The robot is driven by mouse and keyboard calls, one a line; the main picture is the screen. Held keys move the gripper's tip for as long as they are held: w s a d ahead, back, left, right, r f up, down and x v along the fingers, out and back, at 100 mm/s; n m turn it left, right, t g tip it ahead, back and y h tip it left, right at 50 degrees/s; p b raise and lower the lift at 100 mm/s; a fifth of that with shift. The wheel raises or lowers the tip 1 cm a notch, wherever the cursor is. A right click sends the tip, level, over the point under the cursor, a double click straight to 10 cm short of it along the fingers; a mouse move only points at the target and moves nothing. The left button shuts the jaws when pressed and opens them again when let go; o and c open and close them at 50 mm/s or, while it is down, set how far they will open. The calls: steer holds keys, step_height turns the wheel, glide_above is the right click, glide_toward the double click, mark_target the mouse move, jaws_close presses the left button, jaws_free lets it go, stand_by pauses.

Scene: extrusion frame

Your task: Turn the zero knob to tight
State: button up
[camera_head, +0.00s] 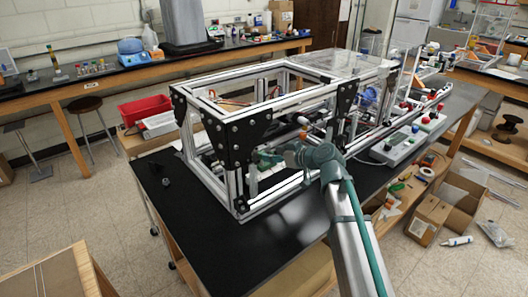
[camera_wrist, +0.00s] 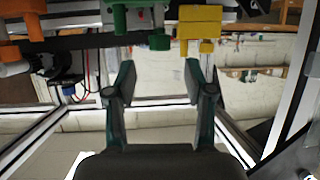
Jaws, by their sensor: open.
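My gripper (camera_wrist: 160,75) is open and empty in the wrist view, its two fingers apart and pointing up the picture. Just beyond its fingertips a green knob-like part (camera_wrist: 158,40) hangs near the middle. A yellow part (camera_wrist: 200,28) is to its right, in front of the right finger. An orange part (camera_wrist: 32,20) is at upper left. I cannot tell which of these is the zero knob; no label is readable. In the head view my gripper (camera_head: 262,160) reaches inside the extrusion frame (camera_head: 232,200), partly hidden by its uprights.
The frame's aluminium bars and black corner plates (camera_head: 235,135) surround my gripper closely. A grey control box (camera_head: 398,148) with buttons stands on the black table (camera_head: 270,240) at right. A black round part with red wires (camera_wrist: 68,68) is left of my fingers. The table's front is clear.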

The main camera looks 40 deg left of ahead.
steer(key=p+x, duration=0.1)
steer(key=x, duration=0.4)
steer(key=shift+w+a+f, duration=0.1)
steer(key=shift+a+f, duration=0.05)
steer(key=shift+a, duration=0.15)
jaws_close()
